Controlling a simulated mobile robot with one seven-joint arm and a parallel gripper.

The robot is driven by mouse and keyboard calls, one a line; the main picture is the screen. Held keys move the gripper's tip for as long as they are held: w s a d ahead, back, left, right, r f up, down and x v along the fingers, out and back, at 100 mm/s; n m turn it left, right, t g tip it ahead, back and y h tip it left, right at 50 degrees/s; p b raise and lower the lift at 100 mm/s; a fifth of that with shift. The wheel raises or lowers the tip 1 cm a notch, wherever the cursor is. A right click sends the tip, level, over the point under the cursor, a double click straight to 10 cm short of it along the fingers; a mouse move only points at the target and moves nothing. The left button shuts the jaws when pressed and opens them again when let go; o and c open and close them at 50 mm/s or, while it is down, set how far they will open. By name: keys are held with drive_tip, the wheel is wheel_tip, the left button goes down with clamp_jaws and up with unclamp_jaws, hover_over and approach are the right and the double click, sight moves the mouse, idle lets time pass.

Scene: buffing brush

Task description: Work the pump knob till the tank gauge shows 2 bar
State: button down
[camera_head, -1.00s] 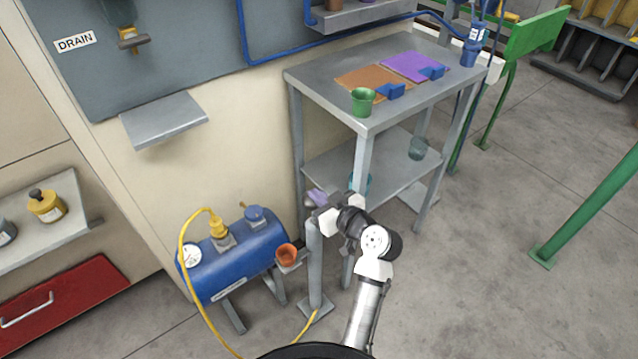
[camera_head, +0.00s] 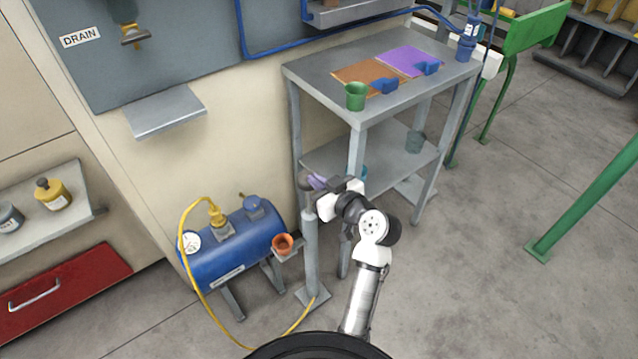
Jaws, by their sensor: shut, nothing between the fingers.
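The blue tank (camera_head: 235,253) stands low against the wall at left. Its round white gauge (camera_head: 190,243) is on the left end; the reading is too small to tell. The pump (camera_head: 311,255) is an upright grey post on a floor plate, right of the tank. A dark rounded knob (camera_head: 306,181) shows above the post's top.
A yellow hose (camera_head: 186,285) loops from the tank to the pump's foot. A grey two-shelf table (camera_head: 315,75) stands close behind my gripper.

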drive_tip(key=b+v, duration=0.1)
drive_tip(key=v, duration=0.7)
drive_tip(key=shift+f, duration=0.25)
idle(1.2)
